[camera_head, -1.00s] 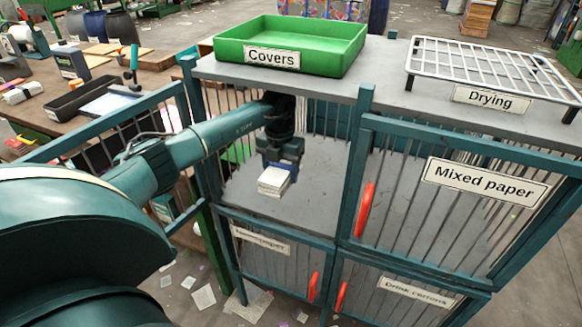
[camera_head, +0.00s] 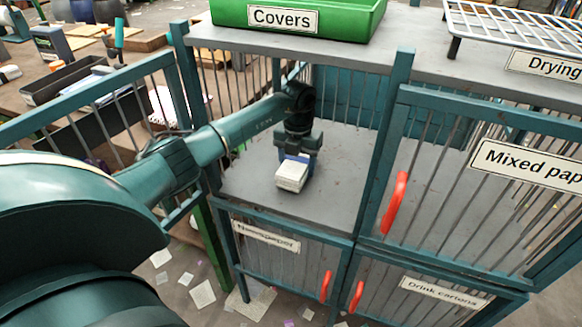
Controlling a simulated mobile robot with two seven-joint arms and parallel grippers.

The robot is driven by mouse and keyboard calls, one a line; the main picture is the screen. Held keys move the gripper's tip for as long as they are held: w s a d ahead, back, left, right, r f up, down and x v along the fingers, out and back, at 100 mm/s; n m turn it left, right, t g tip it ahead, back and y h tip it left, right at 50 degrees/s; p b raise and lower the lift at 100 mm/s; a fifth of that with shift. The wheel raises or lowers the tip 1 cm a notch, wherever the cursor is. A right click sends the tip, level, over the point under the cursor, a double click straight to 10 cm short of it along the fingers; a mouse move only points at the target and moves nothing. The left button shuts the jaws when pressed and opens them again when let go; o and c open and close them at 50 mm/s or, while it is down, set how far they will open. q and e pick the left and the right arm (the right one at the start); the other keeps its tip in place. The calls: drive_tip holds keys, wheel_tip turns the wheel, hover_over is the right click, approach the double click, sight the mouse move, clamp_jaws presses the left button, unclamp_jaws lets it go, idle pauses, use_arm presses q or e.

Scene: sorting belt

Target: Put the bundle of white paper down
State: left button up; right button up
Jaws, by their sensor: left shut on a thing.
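The bundle of white paper (camera_head: 292,175) is a small white block with a blue part at its back. My left gripper (camera_head: 298,157) is shut on it from above, inside the open upper-left compartment. The bundle is at or just above the grey compartment floor (camera_head: 335,190); I cannot tell whether it touches. The gripper's fingertips are partly hidden by the bundle. My right gripper is not in view.
A green Covers tray (camera_head: 345,22) and a white Drying rack (camera_head: 520,30) stand on top of the cage. The Mixed paper door (camera_head: 480,190) with a red handle (camera_head: 394,203) is at the right. Below are the Newspaper (camera_head: 265,236) and Drink cartons (camera_head: 445,291) compartments. Floor around the bundle is clear.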

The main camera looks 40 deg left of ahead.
use_arm(q)
drive_tip(key=shift+w, duration=0.25)
drive_tip(key=shift+f, duration=0.35)
drive_tip(key=o, duration=1.2)
drive_tip(key=shift+c, duration=0.2)
